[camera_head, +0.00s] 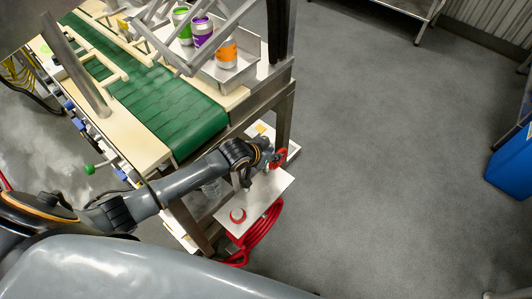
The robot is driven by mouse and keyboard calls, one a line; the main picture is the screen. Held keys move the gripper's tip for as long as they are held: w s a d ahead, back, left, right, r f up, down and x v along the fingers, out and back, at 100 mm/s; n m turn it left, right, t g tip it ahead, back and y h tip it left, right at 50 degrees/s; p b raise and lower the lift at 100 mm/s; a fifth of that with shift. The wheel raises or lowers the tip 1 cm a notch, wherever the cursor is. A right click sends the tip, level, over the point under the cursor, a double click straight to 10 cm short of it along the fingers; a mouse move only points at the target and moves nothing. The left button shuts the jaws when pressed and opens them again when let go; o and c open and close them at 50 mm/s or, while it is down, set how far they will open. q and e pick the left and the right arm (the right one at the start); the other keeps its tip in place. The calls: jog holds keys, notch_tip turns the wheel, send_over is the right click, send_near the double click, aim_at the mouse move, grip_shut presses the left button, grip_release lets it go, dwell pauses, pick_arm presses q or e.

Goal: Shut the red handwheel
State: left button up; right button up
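The red handwheel (281,155) is small in the head view, at the far edge of a metal plate below the conveyor's end. My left gripper (272,161) reaches in from the left and is right at the handwheel, overlapping part of it. I cannot tell whether its fingers touch or grip the wheel; they are too small and partly hidden. My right gripper is not in view.
A red round knob (238,215) sits on the metal plate (262,196), with a coiled red hose (263,236) below. A green conveyor belt (150,90) and a tray of cans (239,75) stand above. Grey floor (390,170) to the right is clear, up to a blue bin (512,165).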

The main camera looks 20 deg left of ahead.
pick_arm(q)
jog(key=v, duration=0.4)
jog(key=shift+s+a+r, duration=0.1)
jog(key=shift+s+r, duration=0.1)
jog(key=shift+r, duration=0.05)
